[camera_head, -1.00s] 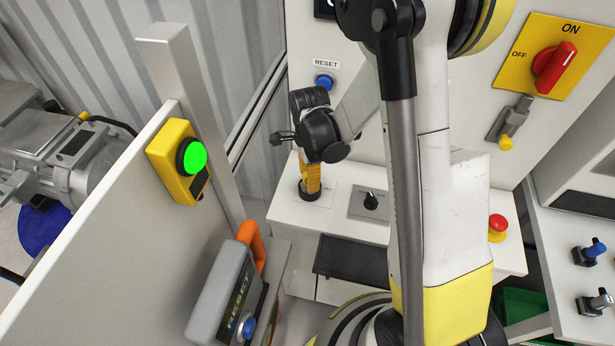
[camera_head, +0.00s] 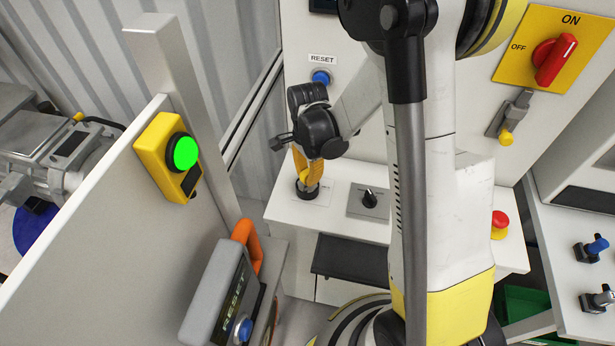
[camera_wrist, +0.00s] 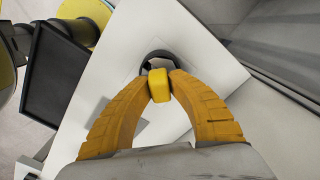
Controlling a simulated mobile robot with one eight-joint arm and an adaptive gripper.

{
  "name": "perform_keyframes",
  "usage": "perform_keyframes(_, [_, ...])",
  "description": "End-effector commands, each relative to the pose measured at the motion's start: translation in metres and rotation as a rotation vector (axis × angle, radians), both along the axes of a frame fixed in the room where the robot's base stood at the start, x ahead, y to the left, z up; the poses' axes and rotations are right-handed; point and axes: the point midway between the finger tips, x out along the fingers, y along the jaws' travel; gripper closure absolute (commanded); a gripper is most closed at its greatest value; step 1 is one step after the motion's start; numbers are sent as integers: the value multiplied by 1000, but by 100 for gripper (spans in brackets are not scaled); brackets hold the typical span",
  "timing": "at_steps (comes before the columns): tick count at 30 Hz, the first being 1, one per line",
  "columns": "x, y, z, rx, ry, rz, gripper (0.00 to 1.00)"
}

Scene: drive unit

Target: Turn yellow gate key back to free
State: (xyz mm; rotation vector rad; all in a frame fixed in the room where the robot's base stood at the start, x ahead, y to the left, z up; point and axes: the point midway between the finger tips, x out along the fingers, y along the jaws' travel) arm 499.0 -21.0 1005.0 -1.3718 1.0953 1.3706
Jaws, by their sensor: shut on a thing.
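The yellow gate key (camera_wrist: 159,85) stands between my fingertips in the wrist view, above a dark round lock (camera_wrist: 157,61) on a white panel. My gripper (camera_wrist: 160,88) has orange-yellow fingers closed on both sides of the key's head. In the head view my gripper (camera_head: 307,184) points down at the black lock collar (camera_head: 306,194) on the left part of the white console. There the fingers hide the key, and its exact angle cannot be told.
A black selector knob (camera_head: 369,197) is right of the lock. A red emergency button (camera_head: 500,222) sits on the console's right. A blue reset button (camera_head: 321,78) is on the wall behind. A green-lit yellow box (camera_head: 169,158) is on the left panel.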

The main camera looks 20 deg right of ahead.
Motion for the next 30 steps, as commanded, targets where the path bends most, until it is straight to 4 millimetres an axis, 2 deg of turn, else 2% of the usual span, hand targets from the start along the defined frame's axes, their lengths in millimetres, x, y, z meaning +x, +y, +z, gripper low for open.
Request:
perform_keyframes(4, [0,0,-1,0,0,95,100])
perform_keyframes(13, [0,0,-1,0,0,119,100])
perform_keyframes(23, [0,0,-2,0,0,484,100])
perform_keyframes(30, [0,0,0,0,0,523,100])
